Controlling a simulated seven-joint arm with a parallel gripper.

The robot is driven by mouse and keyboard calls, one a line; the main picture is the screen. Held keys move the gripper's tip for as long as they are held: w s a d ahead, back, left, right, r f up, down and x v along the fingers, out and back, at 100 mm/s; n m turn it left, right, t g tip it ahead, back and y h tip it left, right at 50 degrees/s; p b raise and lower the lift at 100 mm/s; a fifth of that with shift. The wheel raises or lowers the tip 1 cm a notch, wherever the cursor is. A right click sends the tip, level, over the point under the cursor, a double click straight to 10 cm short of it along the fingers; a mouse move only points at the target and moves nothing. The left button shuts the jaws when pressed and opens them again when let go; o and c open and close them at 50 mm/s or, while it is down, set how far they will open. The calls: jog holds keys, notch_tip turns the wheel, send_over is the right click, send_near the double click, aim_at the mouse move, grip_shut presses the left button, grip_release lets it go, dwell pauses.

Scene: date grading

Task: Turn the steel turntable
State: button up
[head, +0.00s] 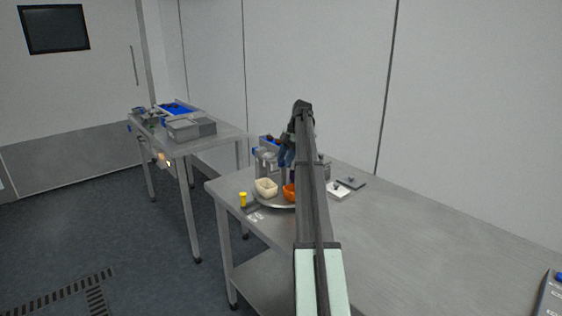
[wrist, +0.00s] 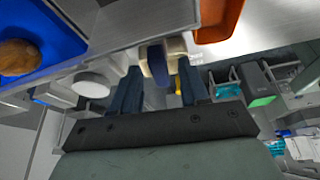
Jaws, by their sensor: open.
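The steel turntable (head: 262,203) is a round shiny plate on the near left end of the long table. A cream bowl (head: 266,187) and an orange bowl (head: 290,192) stand on it; my arm hides its right side. My gripper (head: 284,160) is above the turntable's back part, pointing down. In the wrist view my gripper (wrist: 158,70) has its blue fingers spread apart. A cream and dark blue piece (wrist: 157,63) shows between the fingertips; I cannot tell whether they touch it. The orange bowl (wrist: 218,20) is beside it.
A yellow cylinder (head: 243,199) stands left of the turntable. Grey equipment (head: 267,160) is behind it, and a white block (head: 339,190) is to the right. The long table (head: 420,240) is mostly clear on the right. A second table (head: 220,133) with grey boxes stands at the left.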

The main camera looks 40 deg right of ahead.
jog(key=m+t, duration=0.1)
jog(key=m, duration=0.1)
jog(key=m+t, duration=0.1)
jog(key=m, duration=0.2)
jog(key=shift+s+a+h, duration=0.1)
jog(key=shift+s+h, duration=0.1)
jog(key=shift+h, duration=0.1)
jog(key=m, duration=0.2)
jog(key=m+t+h, duration=0.1)
jog(key=m, duration=0.2)
jog(key=shift+s+a+m+h, duration=0.1)
jog(key=shift+m+h, duration=0.2)
jog(key=v, duration=1.4)
jog(key=w+a+f+m, duration=0.1)
jog(key=w+a+f, duration=0.3)
jog(key=a+f, duration=0.4)
jog(key=w+a+f+m+h, duration=0.1)
jog(key=w+a+f, duration=0.3)
jog(key=a+f, duration=0.5)
jog(key=w+a+f+m+h, duration=0.1)
jog(key=w+a+f+m, duration=0.2)
jog(key=w+a+f, duration=0.2)
jog(key=a+f, duration=0.3)
jog(key=a, duration=0.3)
jog(key=shift+a+f, duration=0.4)
